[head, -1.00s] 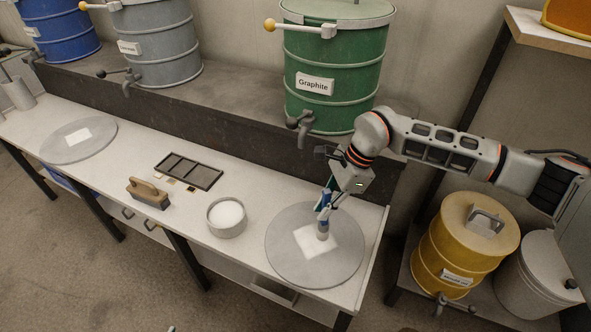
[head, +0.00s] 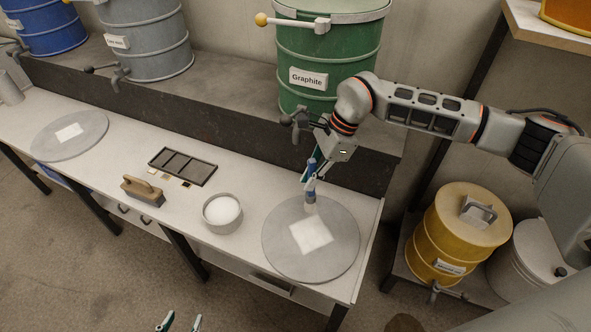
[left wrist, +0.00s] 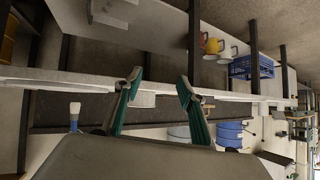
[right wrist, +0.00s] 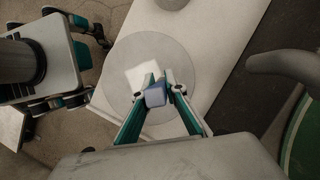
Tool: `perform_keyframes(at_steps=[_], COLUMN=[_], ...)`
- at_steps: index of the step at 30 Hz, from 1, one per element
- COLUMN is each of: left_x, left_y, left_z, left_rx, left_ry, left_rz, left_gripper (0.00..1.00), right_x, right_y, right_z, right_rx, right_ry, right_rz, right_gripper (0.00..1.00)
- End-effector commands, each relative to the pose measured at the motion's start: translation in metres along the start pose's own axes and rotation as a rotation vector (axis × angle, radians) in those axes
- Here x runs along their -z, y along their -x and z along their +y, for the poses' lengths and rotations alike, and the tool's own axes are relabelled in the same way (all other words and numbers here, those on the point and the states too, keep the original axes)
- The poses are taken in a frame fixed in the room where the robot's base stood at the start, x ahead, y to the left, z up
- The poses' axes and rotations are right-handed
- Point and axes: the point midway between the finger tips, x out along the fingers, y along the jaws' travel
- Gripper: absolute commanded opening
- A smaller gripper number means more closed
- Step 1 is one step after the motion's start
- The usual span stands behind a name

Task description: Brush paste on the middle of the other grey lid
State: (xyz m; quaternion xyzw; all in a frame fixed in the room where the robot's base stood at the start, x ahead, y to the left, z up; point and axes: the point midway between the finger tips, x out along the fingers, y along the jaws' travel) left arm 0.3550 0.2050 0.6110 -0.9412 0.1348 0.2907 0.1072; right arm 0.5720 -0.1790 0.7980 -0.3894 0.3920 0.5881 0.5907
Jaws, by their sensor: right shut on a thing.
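The right grey lid (head: 268,240) lies on the bench with a white square patch (head: 311,236) in its middle. The left grey lid (head: 95,132) lies at the bench's far left, also with a white square patch (head: 69,132). My right gripper (head: 313,177) is shut on a brush with a blue handle (right wrist: 155,97). The brush is near upright, its pale head (head: 310,207) by the back part of the right lid, behind the patch; any gap beneath it is hard to judge. My left gripper (head: 180,321) is open and empty, low in front of the bench.
A bowl of white paste (head: 222,210) stands left of the right lid. A wooden-handled block (head: 143,191) and a dark sectioned tray (head: 182,166) lie further left. The green Graphite drum (head: 330,60) stands on the shelf behind. Bench between tray and left lid is clear.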

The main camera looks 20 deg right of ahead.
Motion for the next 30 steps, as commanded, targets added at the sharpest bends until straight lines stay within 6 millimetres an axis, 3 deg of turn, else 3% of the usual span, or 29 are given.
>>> perform_keyframes(at_steps=[12,30], left_x=[0.017,0.012], left_y=[0.009,0.009], left_z=[-0.001,0.001], left_rx=[-0.004,-0.007], left_ry=[0.015,0.015], left_rz=[0.009,-0.001], left_gripper=[0.40,0.40], right_x=[-0.017,-0.017], right_y=[0.035,0.035], right_z=[0.001,0.001], right_rx=[0.006,0.004], right_ry=[-0.010,-0.011], right_rz=[0.000,0.000], right_gripper=[0.00,0.00])
